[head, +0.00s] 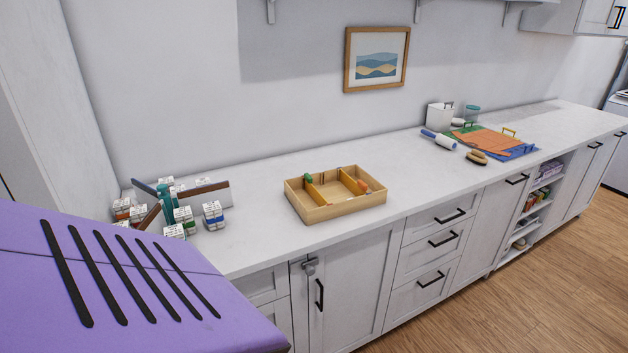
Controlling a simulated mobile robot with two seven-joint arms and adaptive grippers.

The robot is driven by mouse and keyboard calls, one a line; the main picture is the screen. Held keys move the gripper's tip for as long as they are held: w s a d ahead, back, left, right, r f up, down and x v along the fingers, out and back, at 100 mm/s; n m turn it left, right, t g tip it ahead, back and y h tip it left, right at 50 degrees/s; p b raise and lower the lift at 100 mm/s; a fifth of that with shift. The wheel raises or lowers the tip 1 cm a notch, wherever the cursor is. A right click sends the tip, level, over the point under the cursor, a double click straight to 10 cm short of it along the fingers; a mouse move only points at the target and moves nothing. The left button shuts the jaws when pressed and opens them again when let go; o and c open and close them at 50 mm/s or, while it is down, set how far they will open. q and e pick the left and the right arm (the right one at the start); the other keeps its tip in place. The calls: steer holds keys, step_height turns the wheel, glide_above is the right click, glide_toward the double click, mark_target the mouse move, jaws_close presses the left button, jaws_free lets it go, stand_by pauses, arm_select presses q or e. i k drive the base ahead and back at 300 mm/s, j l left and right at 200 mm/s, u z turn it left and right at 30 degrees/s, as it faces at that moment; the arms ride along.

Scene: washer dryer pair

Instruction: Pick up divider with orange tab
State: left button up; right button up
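A shallow wooden tray (322,213) sits on the white countertop near the middle of the view. Inside it stand two thin wooden dividers. The divider with the orange tab (350,181) is on the right side of the tray, with its small orange tab (362,186) showing near the right wall. The other divider (319,193) is on the left side and has a green tab (308,178) at its far end. The lower parts of both dividers are hidden by the tray walls. Neither of my grippers is in view.
Small boxes and dark-edged panels (207,194) crowd the counter at left. To the right lie a lint roller (438,139), a brush (477,157) and coloured mats (490,141). The countertop (415,177) is clear around the tray. Cabinets with black handles front it.

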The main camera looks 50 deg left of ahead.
mark_target(359, 188)
steer(key=u, duration=1.35)
